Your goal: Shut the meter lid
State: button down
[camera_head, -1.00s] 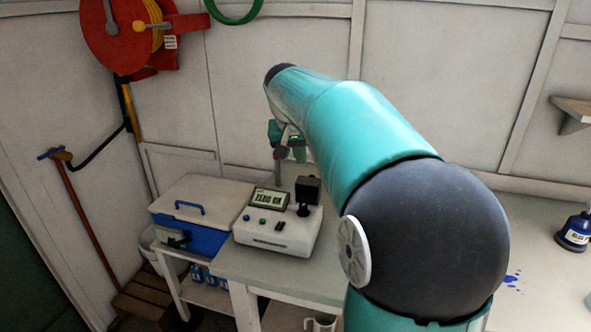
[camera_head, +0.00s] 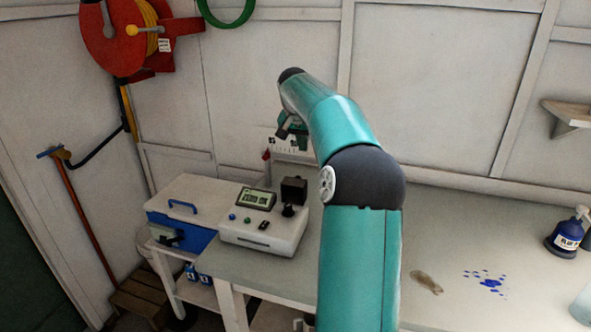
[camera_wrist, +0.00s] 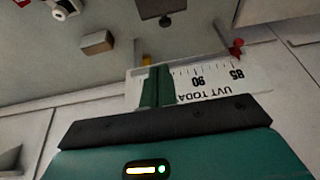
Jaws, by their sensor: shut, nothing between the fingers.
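The white meter (camera_head: 262,236) sits on the left part of the bench, with a small display, coloured buttons and a black part on its top right. Its black lid (camera_head: 294,190) appears raised above a dark well (camera_head: 288,210); its exact angle is hard to tell. My gripper (camera_head: 292,130) is above and behind the meter, near the wall and apart from the lid. In the wrist view my gripper's fingers (camera_wrist: 155,86) are together and empty, in front of a white scale board.
The white scale board (camera_wrist: 220,82), marked "UVT TODA", is close to my fingers. A blue-and-white cooler box (camera_head: 185,212) stands left of the meter. A blue bottle (camera_head: 566,236) and blue spills (camera_head: 490,283) are at the right.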

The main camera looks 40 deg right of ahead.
aim_at(302, 180)
jog(key=x, duration=1.1)
jog(key=a, duration=0.1)
jog(key=s+a, duration=0.2)
jog(key=shift+s+a+r, duration=0.15)
jog(key=shift+a+r, duration=0.1)
jog(key=shift+r, duration=0.05)
jog(key=shift+a+r+h, duration=0.1)
jog(key=shift+a+h, duration=0.15)
jog(key=shift+h, duration=0.05)
jog(key=shift+s+a, duration=0.1)
jog(key=shift+s, duration=0.05)
